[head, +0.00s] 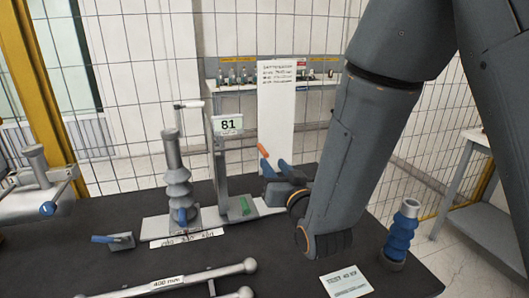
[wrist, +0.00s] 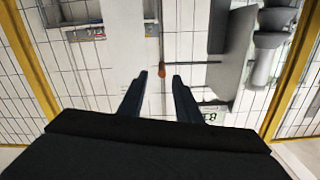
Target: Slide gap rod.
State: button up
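A grey upright stand (head: 218,165) carries a white sign reading 81 (head: 228,125), left of my gripper. A thin dark rod (wrist: 195,62) with an orange end (wrist: 162,72) reaches out from the stand in the wrist view; it looks like the gap rod. The orange end (head: 263,150) shows just above my fingertips in the head view. A grey ribbed bushing (head: 177,175) stands left of the stand. My gripper (head: 274,166) is open, its fingers (wrist: 160,76) parted. The orange end appears between and beyond the fingertips; contact cannot be told.
A rod with ball ends marked 400 mm (head: 175,282) lies at the table's front. A blue ribbed insulator (head: 400,232) and a label card (head: 345,281) are at the right. A white panel (head: 276,110) rises behind. Wire fencing surrounds the dark table (head: 130,265).

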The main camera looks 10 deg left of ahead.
aim_at(266, 155)
jog(key=shift+a+r, duration=0.2)
jog(key=shift+a, duration=0.1)
jog(key=p+x, duration=0.2)
jog(key=x, duration=0.5)
jog(key=shift+w+a+p, duration=0.1)
jog(key=shift+w+p, duration=0.15)
jog(key=shift+p, duration=0.05)
grip_shut()
